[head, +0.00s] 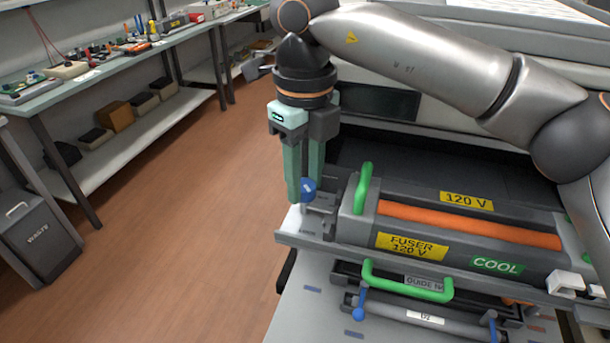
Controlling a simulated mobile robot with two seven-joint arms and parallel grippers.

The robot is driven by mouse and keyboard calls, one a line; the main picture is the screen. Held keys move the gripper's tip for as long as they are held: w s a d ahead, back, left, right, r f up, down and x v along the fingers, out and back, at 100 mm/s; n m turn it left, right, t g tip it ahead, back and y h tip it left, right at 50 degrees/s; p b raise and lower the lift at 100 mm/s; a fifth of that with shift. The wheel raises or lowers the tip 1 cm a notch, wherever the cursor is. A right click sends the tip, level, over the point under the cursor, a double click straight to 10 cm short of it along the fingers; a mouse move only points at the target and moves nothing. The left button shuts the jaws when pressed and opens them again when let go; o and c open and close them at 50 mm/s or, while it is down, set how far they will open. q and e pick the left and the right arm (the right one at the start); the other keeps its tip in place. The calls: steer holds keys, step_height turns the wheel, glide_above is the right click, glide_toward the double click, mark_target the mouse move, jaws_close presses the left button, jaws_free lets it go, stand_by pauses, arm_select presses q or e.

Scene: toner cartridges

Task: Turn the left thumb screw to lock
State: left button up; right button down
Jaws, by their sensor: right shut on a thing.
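The left thumb screw (308,188) has a blue head with a white mark. It stands at the left end of the fuser unit (408,246), which has yellow, green and orange parts on a dark body. My right gripper (306,192) points down over the screw, and its green fingers are shut on the blue head. The finger nearer the camera hides part of the screw, and its lower end is hard to make out. My left gripper is not in view.
Green handles rise from the fuser's left end (363,188) and from a lower guide unit (408,284). A drawer with blue levers (359,306) sits below. A workbench (120,62) with tools and a waste bin (40,240) stand left. The floor between is clear.

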mark_target(304, 185)
steer(key=c, duration=0.5)
jaws_free()
step_height(304, 185, up, 13)
steer(key=p, duration=0.1)
steer(key=shift+f, duration=0.2)
